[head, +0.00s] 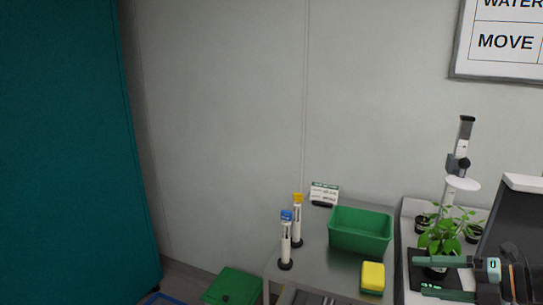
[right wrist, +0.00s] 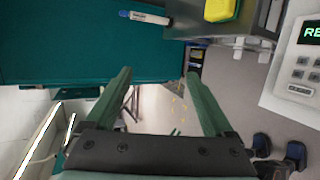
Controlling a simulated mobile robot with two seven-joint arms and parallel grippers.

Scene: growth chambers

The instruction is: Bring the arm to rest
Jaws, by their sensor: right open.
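My right gripper (head: 418,275) is at the lower right of the head view, its two green fingers spread and pointing left. In the picture it overlaps a leafy green plant (head: 440,238) on the bench. In the right wrist view the gripper (right wrist: 158,73) is open, with nothing held between its fingers; only floor and distant items show through the gap. My left gripper is not in view.
A grey table holds a green bin (head: 360,229), a yellow sponge (head: 372,277), and blue-capped (head: 286,241) and yellow-capped (head: 297,221) tubes. A keypad device (right wrist: 303,68) stands at right in the wrist view. A teal panel (head: 70,150) fills the left.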

